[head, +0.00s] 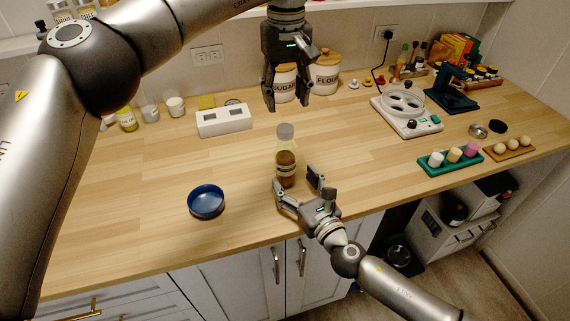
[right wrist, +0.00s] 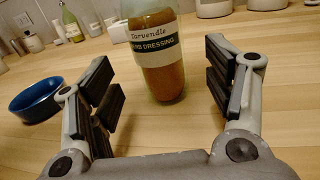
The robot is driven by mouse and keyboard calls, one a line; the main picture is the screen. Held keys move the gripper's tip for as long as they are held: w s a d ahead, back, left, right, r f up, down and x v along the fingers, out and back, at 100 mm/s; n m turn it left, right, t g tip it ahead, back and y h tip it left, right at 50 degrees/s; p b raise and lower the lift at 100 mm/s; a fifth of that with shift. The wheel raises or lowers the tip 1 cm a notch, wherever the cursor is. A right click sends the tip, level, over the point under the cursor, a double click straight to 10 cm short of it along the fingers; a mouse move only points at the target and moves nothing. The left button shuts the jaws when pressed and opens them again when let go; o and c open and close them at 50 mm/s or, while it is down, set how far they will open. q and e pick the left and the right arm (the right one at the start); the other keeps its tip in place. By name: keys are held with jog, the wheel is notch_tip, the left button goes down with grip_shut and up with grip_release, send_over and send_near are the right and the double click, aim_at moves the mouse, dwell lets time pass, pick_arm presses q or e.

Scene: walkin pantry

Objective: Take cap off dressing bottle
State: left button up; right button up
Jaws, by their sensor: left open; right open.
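The dressing bottle (head: 286,167) stands upright on the wooden counter, with brown dressing inside and a pale label. Its grey cap (head: 285,132) is on top. In the right wrist view the bottle (right wrist: 160,62) stands ahead of and between the open fingers, and its top is cut off by the frame. My right gripper (head: 298,184) is low at the bottle's near side, open, with its fingers pointing at the bottle's lower part. My left gripper (head: 287,103) hangs above and behind the bottle in the picture, open and pointing down, apart from the cap.
A blue bowl (head: 206,202) sits left of the bottle. A white box (head: 224,121) and the sugar and flour canisters (head: 325,75) stand behind. A white appliance (head: 407,115) and a green tray (head: 450,164) are at right. The counter around the bottle is clear.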

aim_at(285, 127)
pick_arm(q)
jog(key=shift+w+a+f, duration=0.1)
jog(key=shift+w+f, duration=0.05)
jog(key=shift+w, duration=0.05)
pick_arm(e)
jog(key=x, duration=0.4)
jog(key=shift+w+a+f, duration=0.1)
jog(key=shift+w+a, duration=0.05)
pick_arm(q)
jog(key=shift+s, duration=0.15)
pick_arm(e)
jog(key=shift+w+a, duration=0.1)
jog(key=shift+w, duration=0.25)
grip_shut()
pick_arm(q)
jog(key=m, duration=0.4)
jog(key=shift+f+m, duration=0.3)
jog(key=shift+f, duration=3.6)
